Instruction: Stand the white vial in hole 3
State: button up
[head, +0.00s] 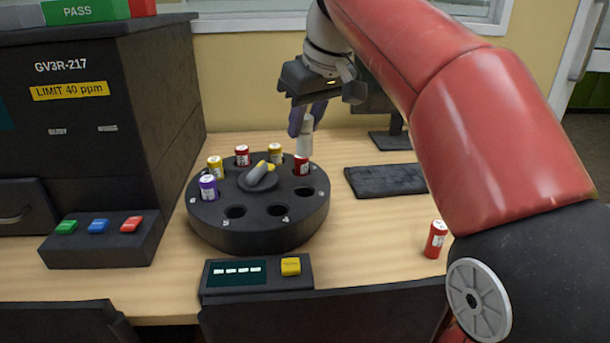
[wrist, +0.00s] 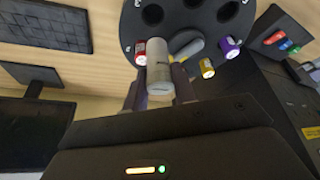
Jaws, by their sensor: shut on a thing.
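The white vial (head: 305,140) is upright in my gripper (head: 303,118), which is shut on it. In the wrist view the vial (wrist: 160,72) sits between the two fingers (wrist: 158,90), close beside a red-capped vial. The dark round carousel (head: 255,237) stands on the table below. In the head view the white vial appears just above and behind the red vial (head: 302,167) at the carousel's right back; its exact height is unclear. Several front and right holes are empty, including one at the right (head: 303,192). The hole numbers are too small to read.
Purple (head: 208,188), yellow (head: 215,167), red (head: 242,156) and another yellow vial (head: 275,153) stand in the carousel. A loose red vial (head: 436,240) stands at right. A keyboard (head: 385,180), control box (head: 255,278) and analyser (head: 90,130) surround it.

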notch_tip(320, 180, down, 11)
jog(key=shift+r+b, duration=0.2)
jog(key=shift+b, duration=0.7)
jog(key=shift+f, duration=0.2)
jog(key=o, duration=0.9)
jog(key=shift+o, duration=0.2)
jog(key=p+v, duration=0.1)
jog(key=v, duration=1.1)
jog(key=shift+r+p, duration=0.25)
jog(key=shift+p, duration=0.1)
jog(key=shift+a, duration=0.1)
